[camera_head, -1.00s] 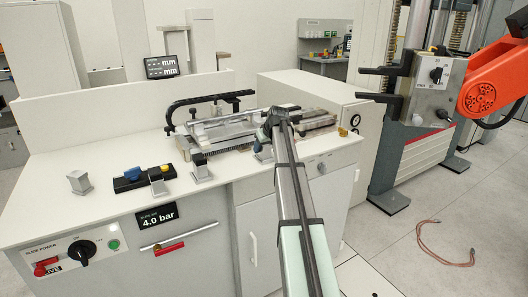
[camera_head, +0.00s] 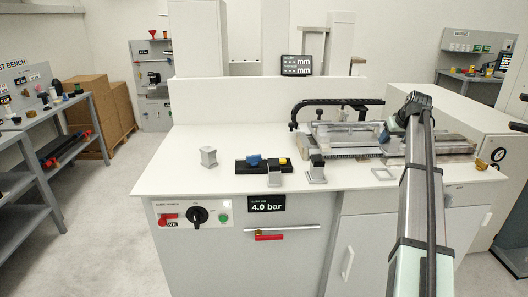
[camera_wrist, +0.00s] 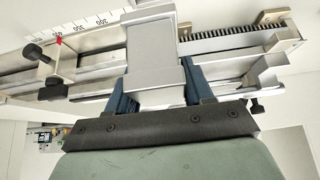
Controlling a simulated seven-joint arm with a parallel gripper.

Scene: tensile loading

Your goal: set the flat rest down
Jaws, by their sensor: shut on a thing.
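The flat rest (camera_wrist: 153,72) is a plain grey block with a flat plate, seen in the wrist view. My gripper (camera_wrist: 160,88) is shut on it, with one blue finger on each side. The rest lies across the view of the metal rail fixture (camera_wrist: 92,72); whether it touches the rails cannot be told. In the head view my gripper (camera_head: 388,134) is over the right part of the fixture (camera_head: 340,152), and my arm hides much of the rest there.
A black bridge handle (camera_head: 335,102) stands over the fixture's left part. Small grey blocks (camera_head: 208,157) (camera_head: 316,170) and a black holder (camera_head: 263,166) stand on the bench. A pale square mark (camera_head: 384,174) lies near the front edge. The bench's left side is clear.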

